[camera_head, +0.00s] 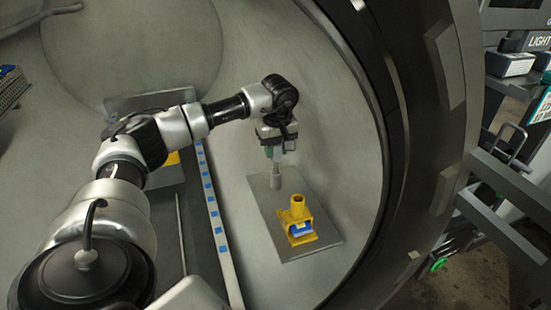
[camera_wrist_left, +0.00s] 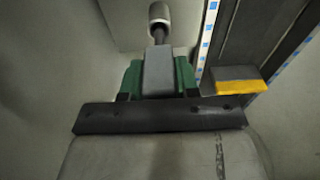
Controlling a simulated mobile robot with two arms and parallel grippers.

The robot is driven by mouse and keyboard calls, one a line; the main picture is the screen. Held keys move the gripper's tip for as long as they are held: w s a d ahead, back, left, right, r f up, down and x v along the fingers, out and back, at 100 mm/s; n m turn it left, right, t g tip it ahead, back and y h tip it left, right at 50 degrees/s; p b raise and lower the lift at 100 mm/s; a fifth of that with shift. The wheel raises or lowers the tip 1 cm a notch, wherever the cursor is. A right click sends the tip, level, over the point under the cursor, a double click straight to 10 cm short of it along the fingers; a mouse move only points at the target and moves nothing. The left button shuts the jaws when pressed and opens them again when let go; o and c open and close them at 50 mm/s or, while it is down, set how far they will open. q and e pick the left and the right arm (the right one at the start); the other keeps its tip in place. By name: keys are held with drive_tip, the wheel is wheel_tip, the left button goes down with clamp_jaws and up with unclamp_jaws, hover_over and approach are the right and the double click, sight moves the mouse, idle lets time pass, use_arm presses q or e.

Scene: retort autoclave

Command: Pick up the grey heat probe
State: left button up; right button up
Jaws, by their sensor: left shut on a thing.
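The grey heat probe (camera_head: 275,180) hangs upright from my left gripper (camera_head: 274,155), inside the round chamber. My left gripper is shut on it. In the left wrist view the probe's grey cylinder end (camera_wrist_left: 159,14) and dark thin neck stick out beyond the green-sided fingers (camera_wrist_left: 158,75). In the head view the probe's lower end is close above or at the back edge of a grey plate (camera_head: 322,238); I cannot tell whether they touch. My right gripper is not in view.
A yellow holder (camera_head: 297,220) with a blue part stands on the grey plate. A rail with blue squares (camera_head: 211,205) runs along the left of it. The chamber's thick dark rim (camera_head: 400,130) curves close on the right. A shelf rack (camera_head: 510,185) stands outside.

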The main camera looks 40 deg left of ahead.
use_arm(q)
wheel_tip(320, 180, up, 2)
drive_tip(key=shift+s+a+r, duration=0.1)
drive_tip(key=shift+s+r, duration=0.05)
drive_tip(key=shift+r, duration=0.1)
drive_tip(key=s+a+b, duration=0.1)
drive_tip(key=s+a, duration=0.3)
drive_tip(key=s, duration=0.4)
drive_tip(key=s+a+b, duration=0.2)
drive_tip(key=s+a, duration=0.2)
drive_tip(key=s, duration=0.3)
drive_tip(key=shift+s, duration=0.35)
wheel_tip(320, 180, up, 7)
drive_tip(key=p, duration=0.5)
